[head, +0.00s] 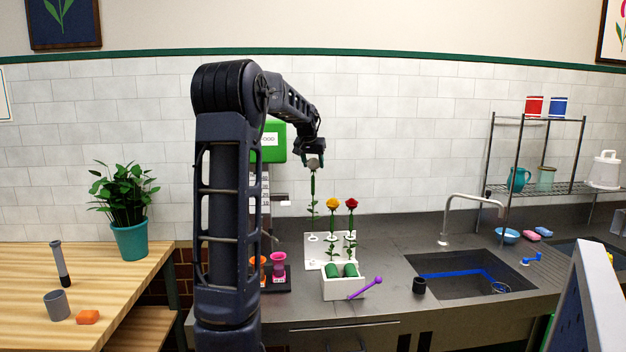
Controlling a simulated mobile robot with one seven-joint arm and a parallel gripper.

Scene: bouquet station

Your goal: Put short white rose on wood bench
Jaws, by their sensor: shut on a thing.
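My gripper (315,163) is raised in the middle of the head view, shut on the short white rose (313,195). The rose hangs upright below the fingers, its green leafy stem pointing down and clear of the stand; its bloom is mostly hidden at the fingers. The wood bench (105,262) is at the left, with bare boards on its top. A white flower stand (316,248) on the dark counter holds a yellow rose (333,204) and a red rose (351,204), just right of and below my gripper.
On the bench stand a potted plant (130,238), a grey cup (57,305), a dark grey tube (61,265) and an orange block (88,317). A white box (343,288) with green rolls sits before the stand. A sink (465,275) and wire rack (540,187) are at right.

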